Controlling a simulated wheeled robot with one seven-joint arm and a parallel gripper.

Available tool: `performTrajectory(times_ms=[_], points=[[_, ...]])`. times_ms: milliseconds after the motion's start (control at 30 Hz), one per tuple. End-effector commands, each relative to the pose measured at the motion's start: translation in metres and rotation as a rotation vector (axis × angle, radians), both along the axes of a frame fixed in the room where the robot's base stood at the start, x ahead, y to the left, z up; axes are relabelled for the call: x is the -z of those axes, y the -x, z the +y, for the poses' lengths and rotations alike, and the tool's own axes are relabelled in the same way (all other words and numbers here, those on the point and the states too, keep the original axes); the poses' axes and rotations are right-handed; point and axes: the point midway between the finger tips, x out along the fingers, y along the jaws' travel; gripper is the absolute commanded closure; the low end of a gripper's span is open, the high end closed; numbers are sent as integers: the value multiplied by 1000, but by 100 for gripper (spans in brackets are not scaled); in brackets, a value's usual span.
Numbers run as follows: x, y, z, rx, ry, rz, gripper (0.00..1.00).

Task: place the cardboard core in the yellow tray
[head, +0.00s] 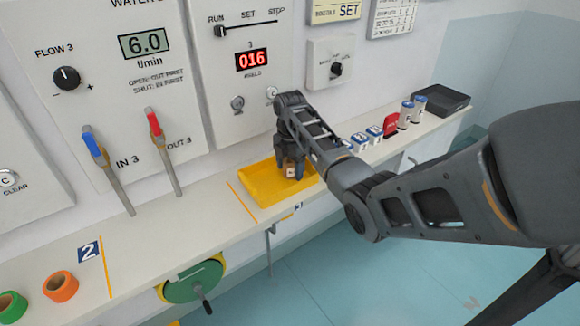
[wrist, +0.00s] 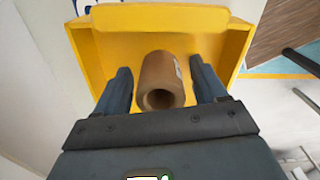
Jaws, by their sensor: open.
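The cardboard core (wrist: 157,72) is a short brown tube with a pale label. In the wrist view it lies over the yellow tray (wrist: 165,16), between the two fingers of my gripper (wrist: 163,85). The fingers are open, with a gap on each side of the core. In the head view my gripper (head: 290,170) is down at the yellow tray (head: 250,184), and part of the core (head: 290,173) shows between the fingers. The core appears to rest on the tray floor; its underside is hidden.
The tray stands on a narrow pale shelf (head: 165,225) below wall panels. An orange roll (head: 60,287) and a green roll (head: 12,306) lie at the left. Right of the tray stand several small containers, a red item (head: 391,125) and a black box (head: 442,100). A green crank wheel (head: 193,282) hangs below the shelf.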

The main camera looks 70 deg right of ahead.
Motion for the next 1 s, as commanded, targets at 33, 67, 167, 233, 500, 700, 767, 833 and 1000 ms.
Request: performTrajectory(times_ms=[33,67,167,233,500,700,767,833,1000], points=[[0,0,0,0,0,0,29],[0,0,0,0,0,0,29],[-1,0,0,0,0,0,29],[-4,0,0,0,1,-1,29],[-42,-1,-1,-1,4,-4,29],[-88,-1,-1,0,5,-4,29],[-101,-1,-1,0,5,-4,29],[-110,0,-2,0,4,-2,29],[-120,0,-2,1,4,-2,29]])
